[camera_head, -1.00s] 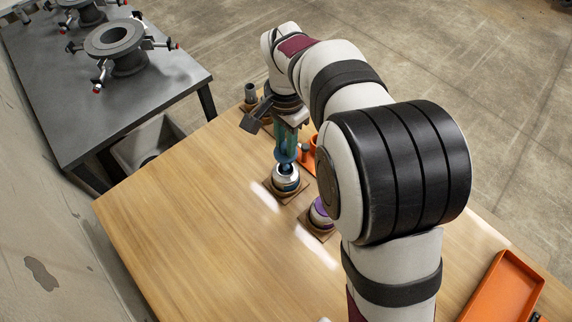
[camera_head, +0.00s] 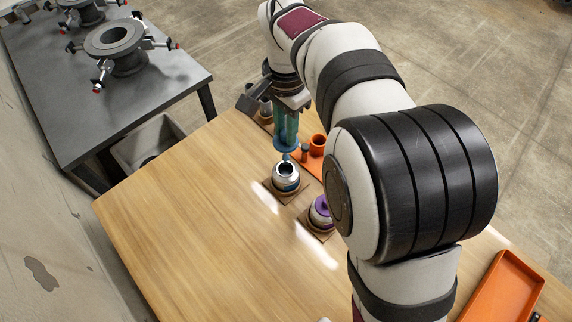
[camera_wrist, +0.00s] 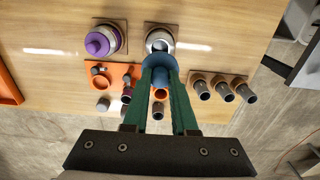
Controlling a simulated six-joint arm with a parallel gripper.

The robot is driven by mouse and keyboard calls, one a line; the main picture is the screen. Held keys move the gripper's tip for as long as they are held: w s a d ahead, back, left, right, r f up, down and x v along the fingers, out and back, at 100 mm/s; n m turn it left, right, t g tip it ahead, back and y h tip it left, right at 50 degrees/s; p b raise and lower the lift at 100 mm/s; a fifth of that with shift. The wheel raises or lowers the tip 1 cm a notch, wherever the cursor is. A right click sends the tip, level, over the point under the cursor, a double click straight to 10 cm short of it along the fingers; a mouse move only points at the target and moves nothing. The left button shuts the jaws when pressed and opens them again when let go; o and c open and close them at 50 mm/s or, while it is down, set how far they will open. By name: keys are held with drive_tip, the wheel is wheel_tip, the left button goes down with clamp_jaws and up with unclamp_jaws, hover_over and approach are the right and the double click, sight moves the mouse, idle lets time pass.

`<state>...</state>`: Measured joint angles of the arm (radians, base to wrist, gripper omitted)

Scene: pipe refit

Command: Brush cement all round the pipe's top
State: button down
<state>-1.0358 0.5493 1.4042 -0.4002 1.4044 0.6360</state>
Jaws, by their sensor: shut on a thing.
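My gripper (camera_head: 287,128) is shut on a blue cap (camera_head: 285,141), its green fingers on either side. A small dark brush tip (camera_head: 286,156) hangs below the cap, just above and behind the open cement can. The wrist view also shows the blue cap (camera_wrist: 157,64) between the fingers. The open can (camera_head: 286,175), silver with a blue-teal band, stands upright on a wooden square. Several grey pipes (camera_wrist: 223,92) stand on a wooden strip at right in the wrist view; my gripper mostly hides them in the head view. I cannot tell which pipe the task names.
A can with a purple lid (camera_head: 321,210) stands on another wooden square. An orange holder (camera_wrist: 122,72) carries small grey parts and an orange cup (camera_head: 318,141). An orange tray (camera_head: 503,288) lies at the right. The wooden table's left side is clear. A dark bench (camera_head: 60,100) stands beyond.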

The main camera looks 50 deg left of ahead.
drive_tip(key=w+d, duration=0.4)
drive_tip(key=w, duration=1)
drive_tip(key=shift+s+d+f, duration=0.1)
drive_tip(key=shift+d+f, duration=0.1)
drive_tip(key=shift+f, duration=0.6)
drive_tip(key=shift+s+d+f, duration=0.1)
drive_tip(key=shift+d+f, duration=0.1)
drive_tip(key=shift+f, duration=0.65)
drive_tip(key=shift+s+d+f, duration=0.1)
drive_tip(key=shift+d+f, duration=0.1)
drive_tip(key=shift+f, duration=0.6)
drive_tip(key=shift+s, duration=0.45)
drive_tip(key=shift+d, duration=0.1)
drive_tip(key=shift+s+d, duration=0.2)
drive_tip(key=shift+s, duration=0.15)
